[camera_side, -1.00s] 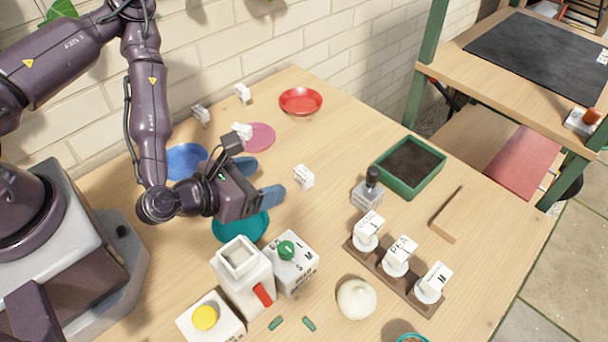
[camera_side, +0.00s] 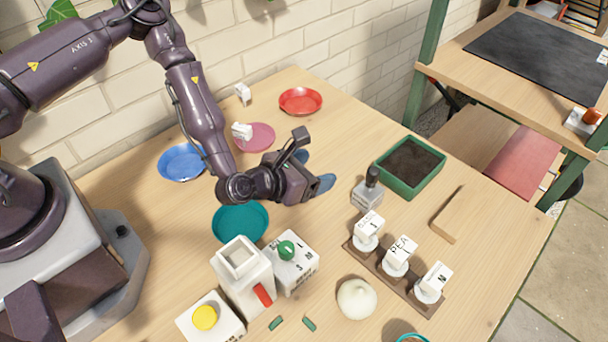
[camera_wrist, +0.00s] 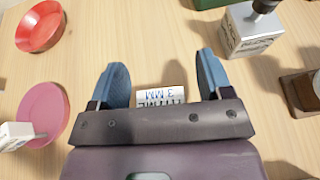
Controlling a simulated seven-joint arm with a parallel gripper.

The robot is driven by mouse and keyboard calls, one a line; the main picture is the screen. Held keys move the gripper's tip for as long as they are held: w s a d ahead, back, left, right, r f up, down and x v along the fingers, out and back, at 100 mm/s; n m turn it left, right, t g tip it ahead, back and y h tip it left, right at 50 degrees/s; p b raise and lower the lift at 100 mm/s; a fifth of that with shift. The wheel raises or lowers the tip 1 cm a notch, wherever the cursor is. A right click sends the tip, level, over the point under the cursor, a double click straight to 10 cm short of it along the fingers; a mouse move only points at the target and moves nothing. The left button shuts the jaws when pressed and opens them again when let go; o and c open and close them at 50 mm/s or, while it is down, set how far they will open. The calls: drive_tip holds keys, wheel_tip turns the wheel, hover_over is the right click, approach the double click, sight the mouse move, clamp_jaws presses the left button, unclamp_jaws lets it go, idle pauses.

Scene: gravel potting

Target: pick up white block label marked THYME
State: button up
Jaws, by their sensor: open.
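The white block label (camera_wrist: 161,96) lies on the table in the wrist view, with upside-down lettering that reads THYME and 3 MM. Its near part is hidden by my gripper body, and my gripper hides it in the side view. My gripper (camera_wrist: 162,65) is open, with one blue finger on each side of the label. I see a gap at each side; whether the fingers are low enough to flank it I cannot tell. In the side view my gripper (camera_side: 316,170) is over the middle of the table.
A stamp-like block with a black knob (camera_side: 367,190) stands close right of my gripper, before a green soil tray (camera_side: 437,181). A brown rack (camera_side: 386,277) holds white labelled blocks. Pink (camera_side: 262,143), teal (camera_side: 228,224), blue (camera_side: 170,173) and red (camera_side: 301,103) dishes lie around.

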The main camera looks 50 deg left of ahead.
drive_tip(key=c, duration=1)
